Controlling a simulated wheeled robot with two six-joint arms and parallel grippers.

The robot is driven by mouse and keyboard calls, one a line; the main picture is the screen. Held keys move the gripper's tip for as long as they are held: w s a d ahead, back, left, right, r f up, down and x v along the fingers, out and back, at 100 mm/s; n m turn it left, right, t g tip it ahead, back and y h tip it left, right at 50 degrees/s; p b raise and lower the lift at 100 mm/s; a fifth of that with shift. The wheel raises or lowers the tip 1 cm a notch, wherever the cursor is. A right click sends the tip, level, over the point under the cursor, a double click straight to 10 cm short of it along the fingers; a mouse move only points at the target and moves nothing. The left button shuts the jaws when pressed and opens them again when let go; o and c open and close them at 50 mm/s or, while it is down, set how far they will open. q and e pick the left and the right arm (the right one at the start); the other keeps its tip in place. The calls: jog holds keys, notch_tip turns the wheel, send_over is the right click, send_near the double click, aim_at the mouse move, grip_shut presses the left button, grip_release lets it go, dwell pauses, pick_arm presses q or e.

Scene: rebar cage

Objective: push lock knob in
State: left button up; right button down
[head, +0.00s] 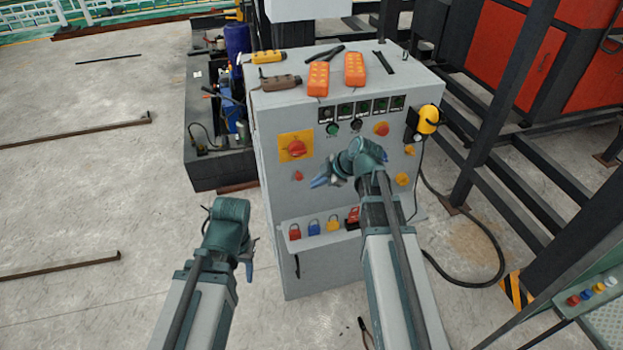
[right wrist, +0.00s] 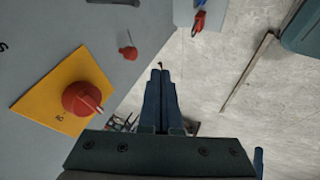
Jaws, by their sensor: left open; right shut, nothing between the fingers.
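A small red knob (head: 298,175) sits on the front of the grey cabinet (head: 325,255), below a red rotary switch (head: 296,148) on a yellow plate. In the right wrist view the red knob (right wrist: 129,53) stands out on a thin stem, up and left of my fingertips. I cannot tell for sure that it is the lock knob. My right gripper (head: 321,181) is shut and empty, close in front of the cabinet, just right of and slightly below the knob. Its fingers (right wrist: 160,75) are together and apart from the knob. My left gripper (head: 248,266) is open, low and left of the cabinet, partly hidden by its wrist.
A shelf below carries red, blue and yellow padlocks (head: 314,228). Orange and yellow pendants (head: 318,78) lie on the cabinet top. A yellow-headed device (head: 428,119) with a black cable hangs on the right side. Dark steel frames stand at right. The floor at left is mostly clear.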

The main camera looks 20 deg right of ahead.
pick_arm(q)
notch_tip(320, 180, up, 4)
jog(key=p, duration=0.2)
jog(key=shift+f+p, duration=0.15)
jog(key=shift+p, duration=0.15)
pick_arm(e)
jog(key=v, duration=0.4)
jog(key=shift+s+r, duration=0.15)
jog(key=shift+r, duration=0.15)
pick_arm(q)
jog(key=shift+f+b, duration=1.55)
pick_arm(e)
jog(key=s+a+f+m+g+h, duration=0.3)
jog(key=s+a+m, duration=0.3)
jog(key=s, duration=0.3)
jog(key=s+a+f+m+g+h, duration=0.3)
jog(key=s+a+f+m, duration=0.1)
jog(key=s+a+m, duration=0.3)
jog(key=shift+s+a+f, duration=0.2)
jog(key=shift+s+a, duration=0.9)
jog(key=shift+s, duration=0.4)
